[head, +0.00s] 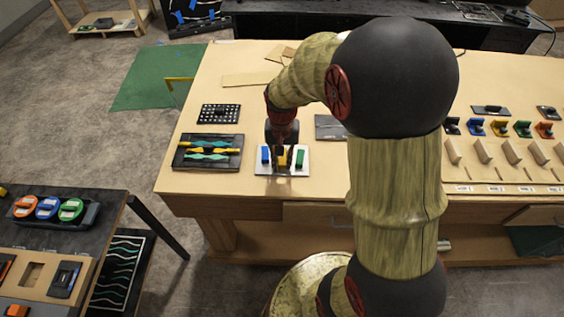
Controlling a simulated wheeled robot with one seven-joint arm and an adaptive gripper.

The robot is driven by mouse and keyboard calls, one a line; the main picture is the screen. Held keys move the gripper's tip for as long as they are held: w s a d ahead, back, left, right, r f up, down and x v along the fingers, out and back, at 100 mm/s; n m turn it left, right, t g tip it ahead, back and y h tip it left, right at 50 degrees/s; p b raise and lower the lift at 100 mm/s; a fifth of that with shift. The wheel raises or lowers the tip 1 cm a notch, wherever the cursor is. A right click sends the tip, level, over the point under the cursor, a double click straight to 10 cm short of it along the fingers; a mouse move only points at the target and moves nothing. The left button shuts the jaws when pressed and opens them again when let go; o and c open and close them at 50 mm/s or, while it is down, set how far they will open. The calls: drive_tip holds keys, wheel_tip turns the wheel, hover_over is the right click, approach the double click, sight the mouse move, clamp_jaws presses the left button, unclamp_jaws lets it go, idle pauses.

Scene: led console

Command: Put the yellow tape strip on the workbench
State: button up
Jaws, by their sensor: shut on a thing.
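A white plate (262,170) lies near the front edge of the wooden workbench (330,190). It bears a blue strip (265,154) at left and a green strip (300,158) at right. The yellow tape strip (282,158) is between them, partly hidden by my fingers. My gripper (282,163) points down over the plate and is shut on the yellow tape strip. I cannot tell whether the strip still touches the plate.
A black tray (178,153) with teal and yellow pieces lies left of the plate. A dotted black panel (219,114) lies behind it. A grey plate (329,127) is at right. Bare wood shows in front. My arm hides part of the bench.

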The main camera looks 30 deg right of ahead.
drive_tip(key=shift+f, duration=0.1)
drive_tip(key=shift+o, duration=1.4)
drive_tip(key=shift+f, duration=0.1)
drive_tip(key=o, duration=0.4)
drive_tip(key=shift+o, duration=0.3)
wheel_tip(320, 180, up, 12)
drive_tip(key=p, duration=0.3)
drive_tip(key=s+a+r+n+t, duration=0.5)
drive_tip(key=s+a+r, duration=0.6)
drive_tip(key=s, duration=0.4)
drive_tip(key=shift+s+r+n+t, duration=0.3)
drive_tip(key=shift+r+n, duration=0.4)
drive_tip(key=shift+n, duration=0.2)
